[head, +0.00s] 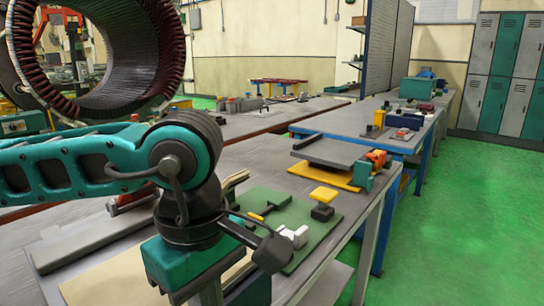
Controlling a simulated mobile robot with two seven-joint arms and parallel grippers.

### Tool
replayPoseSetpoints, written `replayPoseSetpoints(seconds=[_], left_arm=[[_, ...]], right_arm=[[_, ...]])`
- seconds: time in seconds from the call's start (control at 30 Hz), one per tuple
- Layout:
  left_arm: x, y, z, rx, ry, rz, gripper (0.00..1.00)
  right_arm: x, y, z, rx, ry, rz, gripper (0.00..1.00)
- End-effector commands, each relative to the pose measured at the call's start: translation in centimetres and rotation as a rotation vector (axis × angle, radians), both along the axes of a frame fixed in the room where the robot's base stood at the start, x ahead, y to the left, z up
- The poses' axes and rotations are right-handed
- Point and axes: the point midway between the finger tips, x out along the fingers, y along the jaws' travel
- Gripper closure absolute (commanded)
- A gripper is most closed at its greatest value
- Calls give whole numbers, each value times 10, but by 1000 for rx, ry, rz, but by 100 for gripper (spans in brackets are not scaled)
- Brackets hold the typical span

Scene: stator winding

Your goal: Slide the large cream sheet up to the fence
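A large cream sheet (110,285) lies flat on the grey workbench at the bottom left, running under my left wrist. A long grey bar (85,247), which may be the fence, lies along the sheet's far side; my arm and wrist cover part of both, so I cannot tell whether they touch. My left gripper (208,292) points down over the sheet at the bottom edge. Its fingers are cut off by the frame, so its opening and any contact with the sheet are hidden. My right gripper is not in view.
A green mat (316,238) holds yellow, black and white small parts right of my wrist. Behind it, a grey plate (330,152) sits over a yellow base beside a teal and orange device (370,170). A large ring-shaped stator (100,45) is at upper left. Green floor at right is clear.

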Motion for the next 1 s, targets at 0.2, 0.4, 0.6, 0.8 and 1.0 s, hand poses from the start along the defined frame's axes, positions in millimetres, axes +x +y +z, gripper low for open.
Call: replayPoseSetpoints(seconds=[0.2, 0.4, 0.6, 0.8, 1.0], left_arm=[[4, 5, 0, 0, 0, 1, 100], [7, 9, 0, 0, 0, 2, 100], [10, 13, 0, 1, 1, 1, 100], [13, 17, 0, 1, 0, 2, 100], [16, 21, 0, 0, 0, 2, 100]], right_arm=[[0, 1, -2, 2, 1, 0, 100], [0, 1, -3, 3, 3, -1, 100], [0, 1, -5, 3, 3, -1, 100], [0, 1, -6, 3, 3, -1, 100], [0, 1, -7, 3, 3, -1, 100]])
